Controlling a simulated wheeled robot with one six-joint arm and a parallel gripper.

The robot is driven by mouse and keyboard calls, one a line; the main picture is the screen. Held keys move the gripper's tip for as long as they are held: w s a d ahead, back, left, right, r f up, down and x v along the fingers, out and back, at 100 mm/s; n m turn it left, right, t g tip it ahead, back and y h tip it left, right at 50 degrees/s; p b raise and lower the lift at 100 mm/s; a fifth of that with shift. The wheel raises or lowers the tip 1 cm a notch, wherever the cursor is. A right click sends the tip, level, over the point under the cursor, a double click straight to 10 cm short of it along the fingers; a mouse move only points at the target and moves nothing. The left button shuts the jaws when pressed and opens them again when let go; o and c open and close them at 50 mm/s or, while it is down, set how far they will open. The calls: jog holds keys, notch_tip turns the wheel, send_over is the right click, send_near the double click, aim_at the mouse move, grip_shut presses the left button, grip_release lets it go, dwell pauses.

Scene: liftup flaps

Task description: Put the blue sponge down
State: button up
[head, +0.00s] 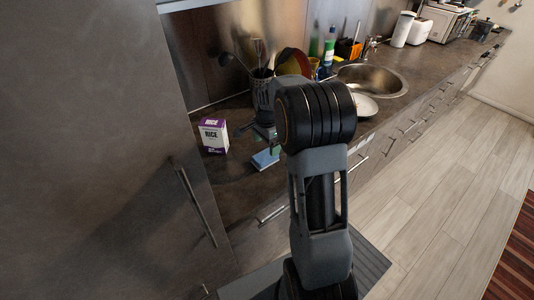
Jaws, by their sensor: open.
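The blue sponge (265,158) is a small light-blue block on the dark countertop (231,178), near its front edge. My gripper (259,139) is just above and behind the sponge in the head view, partly hidden by my own arm. Its jaws are open. I cannot tell whether a finger still touches the sponge.
A rice box (213,135) stands left of the sponge. A dark utensil holder (262,90) is behind my gripper. A white plate (364,105) and a round sink (372,80) lie to the right. A tall cabinet (90,130) closes off the left side.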

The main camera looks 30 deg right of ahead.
aim_at(267, 155)
jog(key=s+a+r+n+t, duration=0.2)
jog(key=s+a+r+n, duration=0.45)
jog(key=r, duration=0.35)
jog(key=s+a+n+t, duration=0.1)
jog(key=s+a+n, duration=0.3)
jog(key=s+n, duration=0.5)
jog(key=s, duration=0.4)
jog(key=shift+s+a+f+t, duration=0.15)
jog(key=shift+a+f+t, duration=0.05)
jog(key=shift+f+t, duration=0.2)
